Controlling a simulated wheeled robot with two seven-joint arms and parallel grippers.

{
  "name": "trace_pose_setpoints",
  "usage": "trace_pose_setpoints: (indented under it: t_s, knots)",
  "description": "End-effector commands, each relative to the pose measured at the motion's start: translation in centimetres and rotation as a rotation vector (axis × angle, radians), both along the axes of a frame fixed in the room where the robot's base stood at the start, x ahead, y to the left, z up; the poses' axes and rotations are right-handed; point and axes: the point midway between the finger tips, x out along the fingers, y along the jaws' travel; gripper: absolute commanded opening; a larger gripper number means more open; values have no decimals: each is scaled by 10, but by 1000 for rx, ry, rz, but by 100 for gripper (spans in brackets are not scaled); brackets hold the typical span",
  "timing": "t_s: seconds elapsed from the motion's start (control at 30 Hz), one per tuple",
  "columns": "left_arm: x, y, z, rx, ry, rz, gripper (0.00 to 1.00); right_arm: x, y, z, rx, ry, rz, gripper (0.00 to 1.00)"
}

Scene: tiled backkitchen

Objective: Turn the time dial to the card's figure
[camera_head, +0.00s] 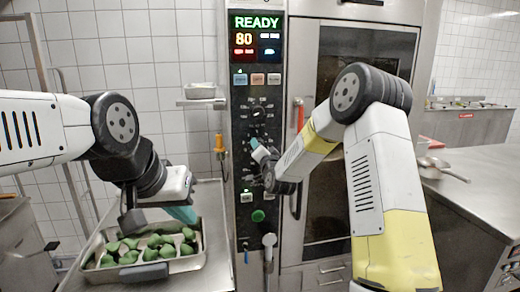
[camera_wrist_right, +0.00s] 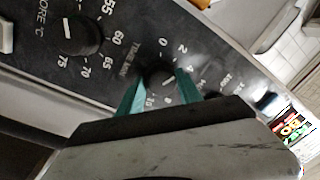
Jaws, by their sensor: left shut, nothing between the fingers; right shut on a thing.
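The time dial (camera_wrist_right: 160,76) is a dark knob on the black control panel (camera_head: 240,205), under "TIME MIN" lettering. In the right wrist view, my right gripper (camera_wrist_right: 160,88) has its teal fingers on either side of the dial and is shut on it. In the head view, this gripper (camera_head: 260,152) reaches the panel and its arm hides part of it. The dial's pale pointer mark is small, and I cannot read its setting surely. My left gripper (camera_head: 183,214) is shut and empty above a tray. I cannot make out a card's figure.
A metal tray (camera_head: 146,271) of green pieces lies on the steel counter at left. The core dial (camera_wrist_right: 82,36) is beside the time dial. The display (camera_head: 255,36) reads READY and 80. The oven door (camera_head: 330,195) is to the right of the panel.

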Motion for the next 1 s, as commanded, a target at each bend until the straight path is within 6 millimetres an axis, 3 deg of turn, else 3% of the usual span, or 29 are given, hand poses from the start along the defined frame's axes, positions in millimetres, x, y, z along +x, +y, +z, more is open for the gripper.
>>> trace_pose_setpoints:
  t_s: [1.0]
  knots:
    - [0,0,0,0,0,0,0,0,4,6,951,178,6,2]
